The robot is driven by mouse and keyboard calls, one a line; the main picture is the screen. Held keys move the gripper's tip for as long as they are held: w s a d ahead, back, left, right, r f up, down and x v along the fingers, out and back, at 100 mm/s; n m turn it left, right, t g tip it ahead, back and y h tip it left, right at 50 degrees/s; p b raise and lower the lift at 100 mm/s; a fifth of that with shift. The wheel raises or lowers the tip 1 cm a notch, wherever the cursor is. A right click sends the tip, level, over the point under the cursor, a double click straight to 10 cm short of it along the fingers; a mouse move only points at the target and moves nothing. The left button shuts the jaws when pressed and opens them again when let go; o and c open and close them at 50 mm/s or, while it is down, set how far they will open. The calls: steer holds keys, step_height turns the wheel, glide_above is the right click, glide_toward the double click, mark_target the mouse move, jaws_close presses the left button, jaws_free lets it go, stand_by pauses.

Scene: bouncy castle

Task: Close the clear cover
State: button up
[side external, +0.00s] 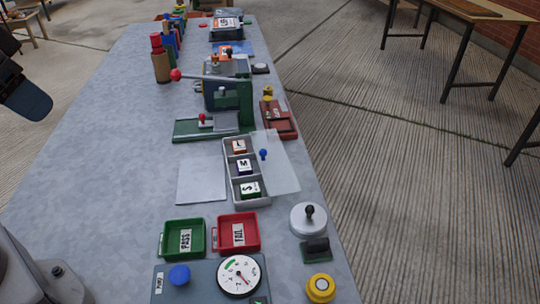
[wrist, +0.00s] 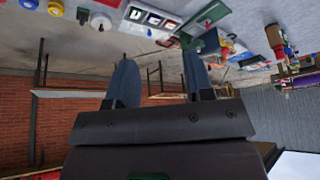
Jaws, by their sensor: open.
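The clear cover (side external: 280,172) is a see-through panel with a blue knob (side external: 263,154). It lies open off the right side of a pale tray (side external: 233,203), and I cannot tell its exact tilt. The tray's compartments hold blocks marked L (side external: 239,147), M (side external: 245,167) and S (side external: 250,189). The tray also shows small at the top of the wrist view (wrist: 133,14). My gripper (wrist: 160,70) is open and empty, its two blue-grey fingers apart. In the side view, part of it (side external: 25,97) shows at the far left, well away from the cover.
A pale flat sheet (side external: 202,180) lies left of the tray. A green stand with a red-knobbed lever (side external: 245,101) rises behind it. Green PASS (side external: 183,238) and red FAIL (side external: 238,232) bins sit in front. A silver dome (side external: 308,218) is near the right edge. The table's left side is clear.

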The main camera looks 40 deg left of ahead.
step_height(320, 180, down, 2)
steer(key=w+g, duration=0.2)
steer(key=w, duration=0.1)
steer(key=m+g+h, duration=0.1)
steer(key=m, duration=2.3)
glide_toward(262, 150)
steer(key=x, duration=0.9)
steer(key=shift+w+f, duration=0.15)
steer(key=shift+f, duration=0.05)
jaws_close()
